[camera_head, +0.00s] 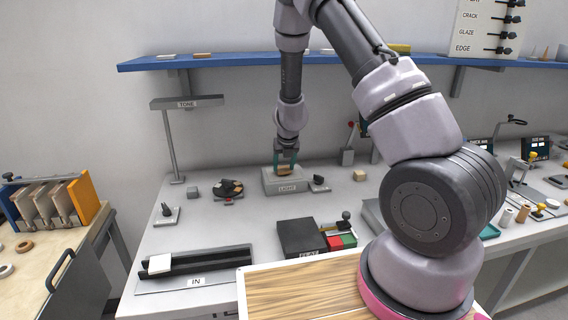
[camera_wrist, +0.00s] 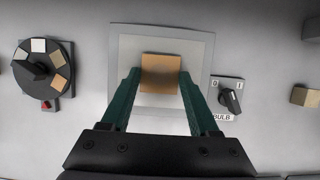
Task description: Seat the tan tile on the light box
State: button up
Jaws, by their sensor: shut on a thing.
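The tan tile (camera_wrist: 160,73) is between the fingertips of my gripper (camera_wrist: 160,84) in the wrist view. My gripper is shut on the tile by its two sides. The tile is over the pale top of the light box (camera_wrist: 197,47). In the head view my gripper (camera_head: 286,160) points down at the light box (camera_head: 286,187), which is labelled LIGHT, and the tile (camera_head: 285,170) shows at its top. I cannot tell whether the tile touches the surface.
A knob marked BULB (camera_wrist: 230,98) stands right of the light box. A round dial with coloured samples (camera_wrist: 43,68) is to the left. A tan block (camera_head: 360,175) lies further right. A dark box (camera_head: 301,238) stands in front, and a blue shelf (camera_head: 220,61) runs behind.

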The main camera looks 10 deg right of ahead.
jog(key=shift+f, duration=0.4)
dwell(0.3)
jog(key=o, duration=1.4)
jog(key=shift+o, duration=0.2)
jog(key=s+r+n+y, duration=0.1)
jog(key=s+r+n, duration=0.5)
jog(key=r, duration=0.4)
jog(key=s+d+r+n+y, duration=0.15)
jog(key=s+r+n, duration=0.35)
jog(key=r, duration=0.5)
jog(key=s+r+n+y, duration=0.2)
jog(key=s+r+n, duration=0.4)
jog(key=r, duration=0.5)
jog(key=s+d+r+n+t+h, duration=0.1)
jog(key=s+d+r+n, duration=0.1)
jog(key=s+n, duration=0.5)
jog(key=s+d+r+n+t+h, duration=0.1)
jog(key=s+d+r+n, duration=0.1)
jog(key=s+r+n, duration=0.3)
jog(key=s+n, duration=0.3)
jog(key=s, duration=0.1)
jog(key=shift+d+r+t, duration=0.15)
jog(key=shift+t, duration=0.25)
